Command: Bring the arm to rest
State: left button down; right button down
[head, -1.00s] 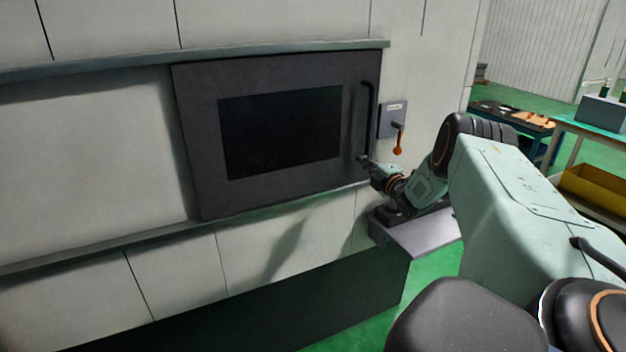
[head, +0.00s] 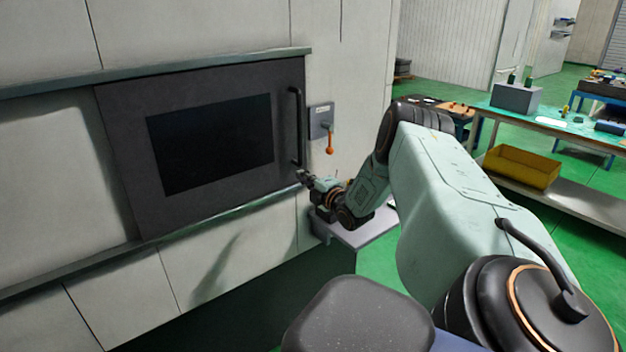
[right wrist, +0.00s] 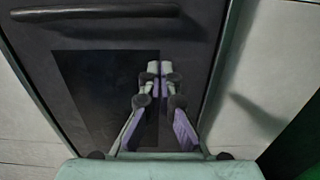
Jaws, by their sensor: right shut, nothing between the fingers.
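My right arm comes in from the right in the head view. Its gripper (head: 304,177) is by the lower end of the door handle (head: 296,125), in front of the dark sliding door (head: 122,160) with its black window (head: 211,144). In the right wrist view the fingers (right wrist: 159,72) are together with nothing between them. The handle (right wrist: 95,12) runs across the top of that view, apart from the fingertips. Whether the gripper touches the door is hard to tell. My left gripper is not in view.
A grey switch box (head: 320,118) with an orange-tipped lever (head: 330,146) is right of the door. A grey shelf (head: 362,232) juts out below my right wrist. A yellow bin (head: 522,167) and a green-topped bench (head: 560,124) stand at right. Green floor lies between.

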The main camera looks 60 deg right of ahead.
jog(key=s+a+p, duration=0.1)
jog(key=s+a, duration=0.2)
jog(key=s, duration=0.1)
jog(key=s+a+f+m+g+y+b, duration=0.2)
jog(key=a+f+m+g+b, duration=0.15)
jog(key=a+f+m, duration=0.65)
jog(key=s+a+f+m+g+y+b, duration=0.25)
jog(key=a+f+m+g, duration=0.3)
jog(key=a+f, duration=0.9)
jog(key=s+a+f+g+b, duration=0.2)
jog(key=s+a+f+b, duration=0.3)
jog(key=s, duration=0.4)
jog(key=s+a+f+g+y+b, duration=0.1)
jog(key=s+a+f+g+b, duration=0.2)
jog(key=s+a+f+b, duration=0.3)
jog(key=s+a+f+n+g+b, duration=0.1)
jog(key=s+a+f+g+b, duration=0.2)
jog(key=s+a, duration=0.6)
notch_tip(320, 180, down, 2)
jog(key=s+b, duration=0.2)
jog(key=shift+s+a+f+y, duration=0.25)
jog(key=shift+s+y, duration=0.1)
